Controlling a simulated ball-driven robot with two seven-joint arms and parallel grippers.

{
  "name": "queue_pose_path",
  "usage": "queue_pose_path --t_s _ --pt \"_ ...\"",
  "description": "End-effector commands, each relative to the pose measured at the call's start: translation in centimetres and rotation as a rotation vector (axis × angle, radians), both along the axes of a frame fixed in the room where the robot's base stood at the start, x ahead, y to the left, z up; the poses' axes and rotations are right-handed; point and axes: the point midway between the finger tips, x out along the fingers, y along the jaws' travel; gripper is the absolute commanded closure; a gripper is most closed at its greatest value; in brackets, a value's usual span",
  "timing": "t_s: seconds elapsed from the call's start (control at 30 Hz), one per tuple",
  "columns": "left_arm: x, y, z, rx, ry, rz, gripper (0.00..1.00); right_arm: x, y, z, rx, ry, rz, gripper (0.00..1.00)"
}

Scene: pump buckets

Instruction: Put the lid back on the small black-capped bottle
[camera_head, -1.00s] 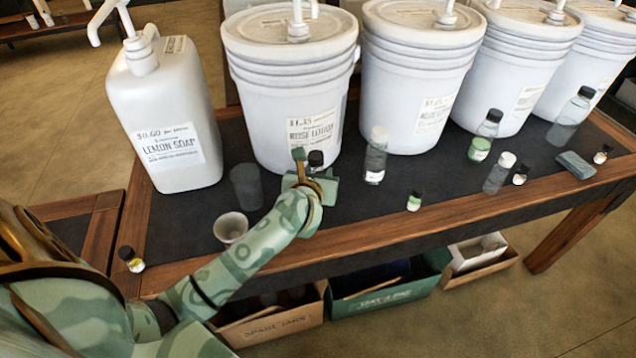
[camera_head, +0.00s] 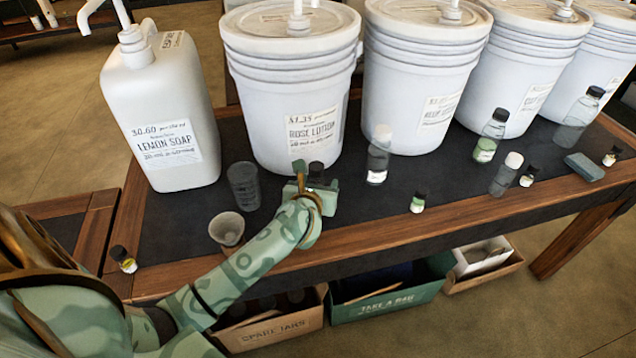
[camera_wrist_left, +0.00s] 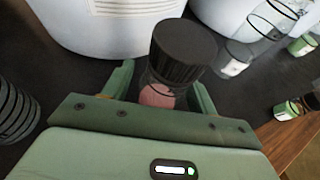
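A bottle with a ribbed black cap (camera_wrist_left: 183,50) and a clear body with pinkish content (camera_wrist_left: 157,95) stands between the fingers of my left gripper (camera_wrist_left: 165,90) in the left wrist view. The cap sits on top of the bottle. In the head view my left gripper (camera_head: 317,188) is in front of the rose lotion bucket, with the black cap (camera_head: 316,170) showing above it. The fingers flank the bottle and appear shut on it; the exact contact is partly hidden. My right gripper is not in view.
The rose lotion bucket (camera_head: 285,95) and lemon soap jug (camera_head: 160,110) stand behind. A dark tumbler (camera_head: 244,186) and a pale cup (camera_head: 227,230) are left of the gripper. A clear bottle (camera_head: 378,155) is at its right. The table's wooden front edge (camera_head: 400,228) is close.

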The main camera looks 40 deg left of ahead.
Motion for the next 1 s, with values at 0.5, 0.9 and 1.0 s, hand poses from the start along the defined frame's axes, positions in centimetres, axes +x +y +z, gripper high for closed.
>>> queue_pose_path --t_s 0.5,0.9,1.0 --pt "-4.3 -1.8 2.7 -0.001 -0.002 -0.001 0.42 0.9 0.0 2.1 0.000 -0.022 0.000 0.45" --pt "-9.8 -4.1 4.9 -0.001 0.000 0.000 0.42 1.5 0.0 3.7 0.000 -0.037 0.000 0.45" --pt "-10.2 -4.2 5.0 -0.001 0.001 0.000 0.42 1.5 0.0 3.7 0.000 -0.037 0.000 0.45"
